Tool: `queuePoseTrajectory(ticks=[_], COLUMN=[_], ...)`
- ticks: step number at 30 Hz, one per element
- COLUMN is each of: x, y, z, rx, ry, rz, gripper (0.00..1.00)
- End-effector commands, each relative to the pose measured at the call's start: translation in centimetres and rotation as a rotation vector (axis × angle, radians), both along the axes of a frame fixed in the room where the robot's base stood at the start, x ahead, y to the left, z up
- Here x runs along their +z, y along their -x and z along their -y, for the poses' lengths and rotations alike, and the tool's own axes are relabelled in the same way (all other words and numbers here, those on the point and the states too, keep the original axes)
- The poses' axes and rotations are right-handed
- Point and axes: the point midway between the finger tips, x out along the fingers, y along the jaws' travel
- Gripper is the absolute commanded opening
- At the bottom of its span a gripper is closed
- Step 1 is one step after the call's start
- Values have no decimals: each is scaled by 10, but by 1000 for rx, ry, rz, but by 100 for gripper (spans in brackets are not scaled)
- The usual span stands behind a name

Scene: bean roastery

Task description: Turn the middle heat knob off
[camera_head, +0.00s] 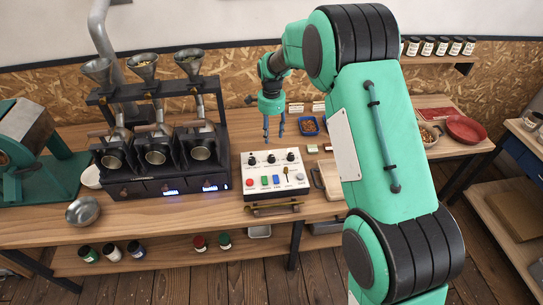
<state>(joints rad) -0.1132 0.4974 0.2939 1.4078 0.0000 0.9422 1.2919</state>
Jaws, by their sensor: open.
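A white control panel (262,190) sits on the wooden bench in the middle. Along its back is a row of three black knobs, with a middle knob (271,158) between two others. A black three-barrel roaster (140,187) stands left of it, with small front knobs, one near the middle barrel (165,186), and lit blue displays. I cannot tell from labels which middle knob sets heat, nor read any knob's setting. My gripper (273,136) points down, open and empty, above the back of the panel and apart from its knobs.
The panel's front carries coloured buttons and small switches. A brass bar (273,206) runs along its front edge. A metal bowl (83,211) sits front left. A blue tray (308,126) and a red plate (466,129) lie to the right. My arm hides part of the bench.

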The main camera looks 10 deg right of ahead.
Motion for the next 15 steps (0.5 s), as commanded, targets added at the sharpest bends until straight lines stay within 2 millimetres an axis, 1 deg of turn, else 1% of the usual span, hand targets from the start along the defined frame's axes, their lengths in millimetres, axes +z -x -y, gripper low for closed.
queuePoseTrajectory(ticks=[5, 8, 11, 15], x=[-9, -18, -30, -52], y=[0, 1, 1, 1], z=[0, 0, 0, 0], rx=[0, 0, 0, 0], ry=[0, 0, 0, 0], rz=[-1, -2, -2, -3], gripper=[46, 46, 46, 46])
